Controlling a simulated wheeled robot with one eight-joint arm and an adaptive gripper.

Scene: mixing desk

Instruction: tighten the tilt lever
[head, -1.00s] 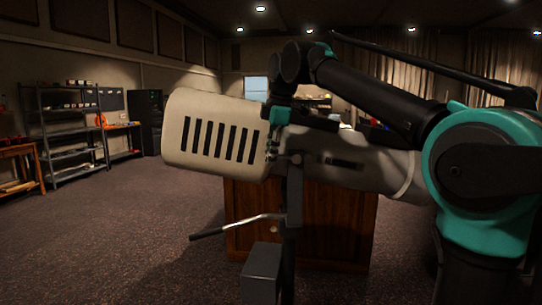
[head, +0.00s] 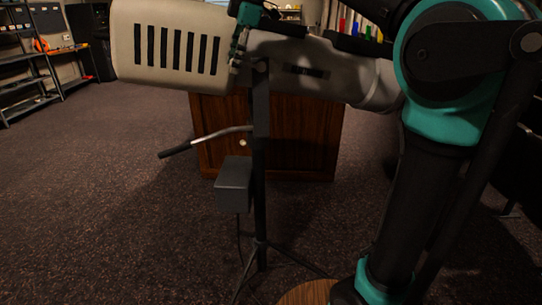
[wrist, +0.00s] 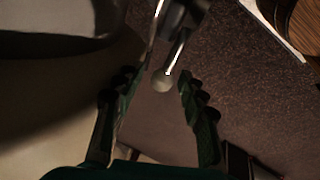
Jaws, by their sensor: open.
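A pale slotted lamp housing (head: 165,45) sits on a dark stand (head: 260,165). In the wrist view, a slim metal lever with a pale round knob (wrist: 162,83) shows between the two fingers of my gripper (wrist: 155,88). The fingers are apart and not closed on it; its depth between them is hard to tell. In the head view my gripper (head: 236,66) points down beside the housing, close to the stand's top. The small lever is not clear there. A bent metal handle with a black grip (head: 175,151) sticks out left, lower on the stand.
A dark box (head: 234,184) hangs on the stand below the handle. The stand's legs spread over the carpet (head: 110,200). A wooden cabinet (head: 305,150) stands behind. Shelves (head: 30,70) are at the far left. The floor on the left is clear.

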